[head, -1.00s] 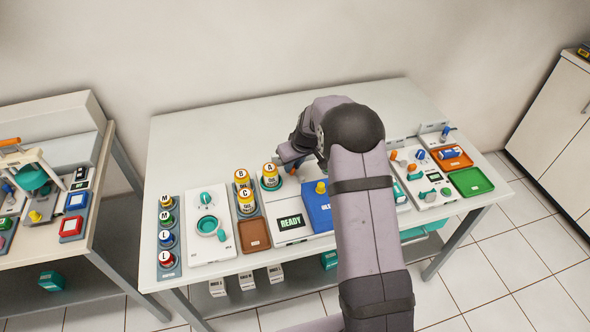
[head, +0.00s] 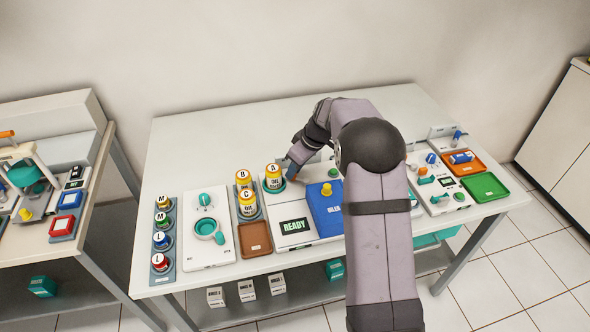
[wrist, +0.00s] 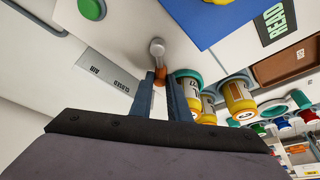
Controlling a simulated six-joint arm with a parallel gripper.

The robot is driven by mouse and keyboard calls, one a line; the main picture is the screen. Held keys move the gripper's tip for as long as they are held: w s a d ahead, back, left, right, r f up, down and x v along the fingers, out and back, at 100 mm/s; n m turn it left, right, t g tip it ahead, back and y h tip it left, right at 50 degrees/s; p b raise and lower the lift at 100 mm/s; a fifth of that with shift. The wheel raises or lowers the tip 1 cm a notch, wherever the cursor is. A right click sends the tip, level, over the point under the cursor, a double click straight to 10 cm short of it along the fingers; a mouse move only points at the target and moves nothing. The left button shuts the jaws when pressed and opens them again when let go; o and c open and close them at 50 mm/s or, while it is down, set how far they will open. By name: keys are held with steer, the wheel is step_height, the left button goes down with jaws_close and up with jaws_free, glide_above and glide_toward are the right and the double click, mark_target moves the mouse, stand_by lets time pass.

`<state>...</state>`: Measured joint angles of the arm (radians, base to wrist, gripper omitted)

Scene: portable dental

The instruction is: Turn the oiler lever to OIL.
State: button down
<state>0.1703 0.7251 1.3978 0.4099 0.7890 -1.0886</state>
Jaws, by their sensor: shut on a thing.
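The oiler lever (wrist: 157,52) has a grey rounded pivot and an orange tip. In the wrist view the two blue-grey fingers of my gripper (wrist: 161,78) are closed around the orange tip. A grey label strip (wrist: 108,72) beside the lever reads AIR and CLOSED; I cannot see an OIL mark, and the fingers may hide part of the panel. In the head view my gripper (head: 291,170) is low at the back of the white READY unit (head: 281,210), just right of the yellow can A (head: 274,171). The lever is mostly hidden there.
Can A's yellow side (wrist: 188,87) is very close to the fingers in the wrist view. A blue box (head: 325,214) with a yellow knob stands on the READY unit. A green button (wrist: 92,8) lies beyond the lever. The back of the table (head: 230,130) is clear.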

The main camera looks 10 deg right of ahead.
mark_target(302, 186)
steer(key=c, duration=1.7)
jaws_free()
steer(key=shift+o, duration=0.2)
steer(key=shift+r, duration=0.1)
steer(key=b+v, duration=0.1)
steer(key=v, duration=0.6)
steer(key=shift+s+r, duration=0.1)
steer(key=shift+s, duration=0.1)
